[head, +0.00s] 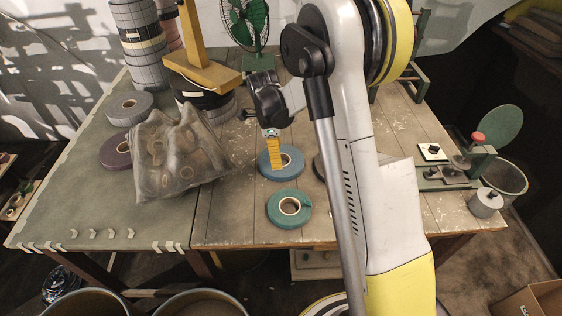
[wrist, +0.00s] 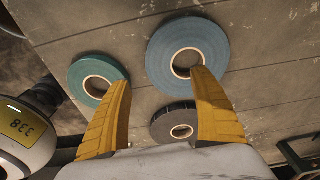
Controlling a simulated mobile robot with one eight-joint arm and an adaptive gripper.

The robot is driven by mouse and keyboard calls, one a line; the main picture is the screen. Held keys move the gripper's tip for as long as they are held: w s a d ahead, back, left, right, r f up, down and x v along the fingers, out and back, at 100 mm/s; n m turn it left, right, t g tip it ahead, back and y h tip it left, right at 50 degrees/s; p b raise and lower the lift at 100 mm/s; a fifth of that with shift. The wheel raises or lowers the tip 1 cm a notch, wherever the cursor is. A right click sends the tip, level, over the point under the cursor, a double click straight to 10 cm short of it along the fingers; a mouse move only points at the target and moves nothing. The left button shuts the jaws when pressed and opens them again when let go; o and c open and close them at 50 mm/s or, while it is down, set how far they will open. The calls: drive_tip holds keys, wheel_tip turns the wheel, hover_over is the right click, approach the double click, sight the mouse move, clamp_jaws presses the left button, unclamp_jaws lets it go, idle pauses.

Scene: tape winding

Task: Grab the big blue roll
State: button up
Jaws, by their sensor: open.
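The big blue roll (head: 282,173) lies flat on the wooden table; it also shows in the wrist view (wrist: 185,32), with its pale core facing up. A smaller teal roll (head: 276,212) lies in front of it and shows at left in the wrist view (wrist: 79,72). A black roll (wrist: 161,126) lies between my fingers in the wrist view, mostly hidden by my arm in the head view. My gripper (wrist: 162,76) is open and empty, with yellow fingers pointing down. The right finger's tip overlaps the blue roll's near edge in the wrist view; I cannot tell if it touches.
A translucent bag (head: 170,170) of rolls sits left of the blue roll. A yellow stand (head: 203,72) and a green fan (head: 246,22) are behind. A green-and-metal device (head: 455,172) stands at right. Grey (head: 130,117) and purple (head: 116,153) rolls lie at left.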

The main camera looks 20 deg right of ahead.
sight(282, 171)
drive_tip(key=f, duration=0.2)
drive_tip(key=f+b, duration=0.1)
drive_tip(key=f, duration=0.1)
drive_tip(key=shift+d, duration=0.25)
drive_tip(key=f+b, duration=0.2)
drive_tip(key=f, duration=0.1)
drive_tip(key=d+f, duration=0.1)
drive_tip(key=f, duration=0.1)
drive_tip(key=shift+s+b, duration=0.4)
drive_tip(key=c, duration=1.5)
